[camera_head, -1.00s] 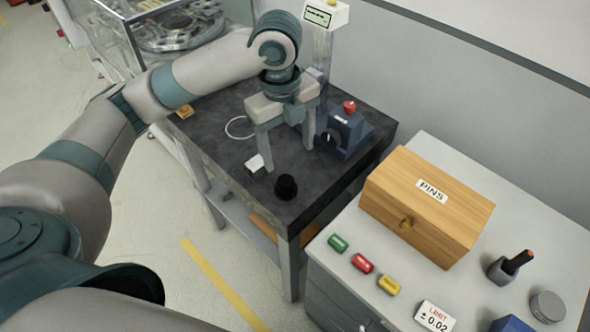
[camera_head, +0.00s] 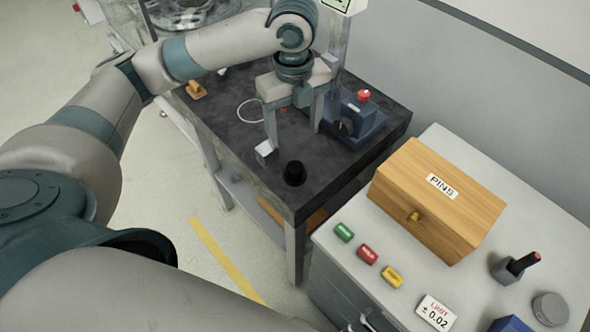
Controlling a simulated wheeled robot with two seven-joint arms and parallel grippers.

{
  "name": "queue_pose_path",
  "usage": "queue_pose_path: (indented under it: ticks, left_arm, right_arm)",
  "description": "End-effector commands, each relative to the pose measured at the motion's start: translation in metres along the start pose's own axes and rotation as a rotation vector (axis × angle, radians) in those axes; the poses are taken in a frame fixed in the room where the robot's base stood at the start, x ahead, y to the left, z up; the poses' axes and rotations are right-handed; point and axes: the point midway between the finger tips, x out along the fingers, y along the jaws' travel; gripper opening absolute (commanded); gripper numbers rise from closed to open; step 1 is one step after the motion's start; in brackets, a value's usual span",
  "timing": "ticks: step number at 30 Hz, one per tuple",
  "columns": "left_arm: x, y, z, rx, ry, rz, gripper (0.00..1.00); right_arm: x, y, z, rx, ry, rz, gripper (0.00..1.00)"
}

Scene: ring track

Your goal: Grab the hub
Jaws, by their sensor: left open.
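A short black round piece (camera_head: 294,173), which looks like the hub, stands on the dark tabletop near its front corner. My left gripper (camera_head: 293,138) points down over the dark table (camera_head: 232,158). Its two fingers are spread with nothing between them. The fingertips appear just behind the black piece in the picture, apart from it; their exact height is hard to tell. A small pale block (camera_head: 265,152) is beside the left fingertip. My right gripper is not in view.
A blue fixture (camera_head: 357,120) with a red knob stands right of the gripper. A thin ring (camera_head: 250,110) and an orange-brown piece (camera_head: 196,90) lie to the left. A wooden PINS box (camera_head: 440,205) sits on the grey cabinet at right.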

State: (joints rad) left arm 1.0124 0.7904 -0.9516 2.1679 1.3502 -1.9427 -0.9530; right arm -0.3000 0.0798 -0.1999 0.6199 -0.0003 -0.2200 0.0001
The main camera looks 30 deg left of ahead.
Motion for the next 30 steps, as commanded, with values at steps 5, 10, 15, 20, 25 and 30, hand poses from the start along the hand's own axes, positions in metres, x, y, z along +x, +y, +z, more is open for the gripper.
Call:
queue_pose_path:
  ticks: [5,10,15,20,25,30]
  left_arm:
    - [0.032,0.001,-0.001,-0.001,0.003,0.004,0.68]
    - [0.061,0.001,-0.001,-0.001,0.002,0.003,0.68]
    - [0.08,0.001,-0.001,0.0,0.002,0.001,0.68]
    - [0.086,0.0,-0.001,0.0,0.0,0.0,0.68]
    - [0.086,0.0,-0.001,0.0,0.0,0.0,0.68]
    - [0.087,0.0,-0.001,0.0,0.001,0.001,0.68]
  right_arm:
    - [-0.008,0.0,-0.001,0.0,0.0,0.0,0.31]
    - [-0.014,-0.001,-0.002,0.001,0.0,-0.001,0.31]
    - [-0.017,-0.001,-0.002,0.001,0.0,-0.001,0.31]
    - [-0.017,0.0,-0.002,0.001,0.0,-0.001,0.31]
    - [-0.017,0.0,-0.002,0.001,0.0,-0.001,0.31]
    - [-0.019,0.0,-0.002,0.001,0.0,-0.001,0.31]
